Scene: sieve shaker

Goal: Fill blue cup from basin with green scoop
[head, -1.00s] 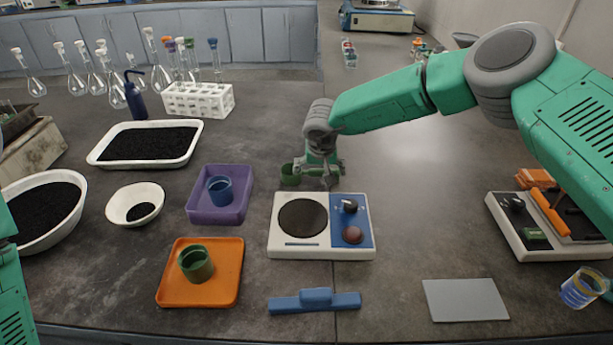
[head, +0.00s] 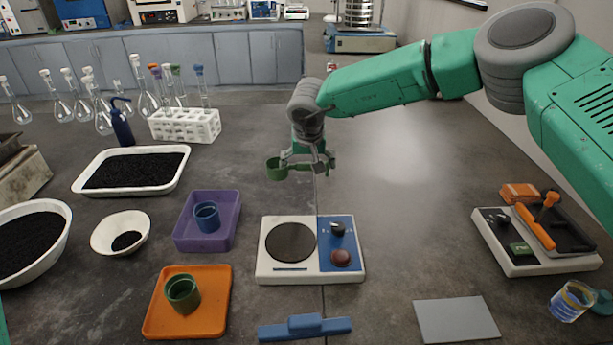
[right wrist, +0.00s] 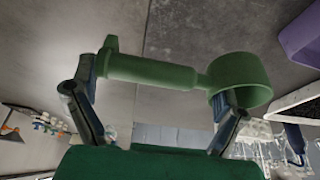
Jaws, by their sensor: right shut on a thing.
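My right gripper (head: 308,163) is shut on the green scoop (head: 277,168), held beyond the scale with its bowl to the left. In the right wrist view the scoop's handle (right wrist: 150,70) lies across the fingers; the bowl's contents are hidden there. The blue cup (head: 206,217) stands upright in the purple tray (head: 179,238), left of and nearer than the scoop. A round white basin (head: 66,232) of black grains is at the left edge. A rectangular white basin (head: 87,190), also with black grains, lies behind it. My left gripper is out of view.
A small white bowl (head: 108,222) with some grains sits left of the purple tray. An orange tray (head: 213,322) holds a green cup (head: 182,294). The scale (head: 340,273) and a blue-handled tool (head: 304,327) lie in front. A flask rack (head: 185,125) stands behind.

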